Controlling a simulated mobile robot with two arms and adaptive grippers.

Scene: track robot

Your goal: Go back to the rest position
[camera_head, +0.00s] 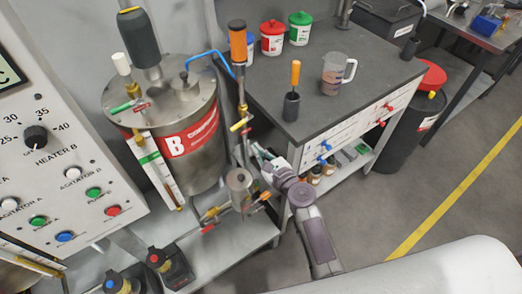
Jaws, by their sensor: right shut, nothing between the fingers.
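My right arm reaches up from the lower middle of the view. My right gripper (257,152) is small in the picture and shut, with nothing held. It is near the pipework on the right side of the steel tank (205,150) marked B, just below a yellow valve handle (241,125). I cannot tell whether it touches the pipes. My left gripper is not in view.
A grey bench (340,105) right of the gripper carries a measuring jug (337,75), an orange-handled tool in a holder (292,100), and red (271,42) and green (300,30) lidded tubs. A control panel (65,150) stands left. Open floor (400,205) lies right.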

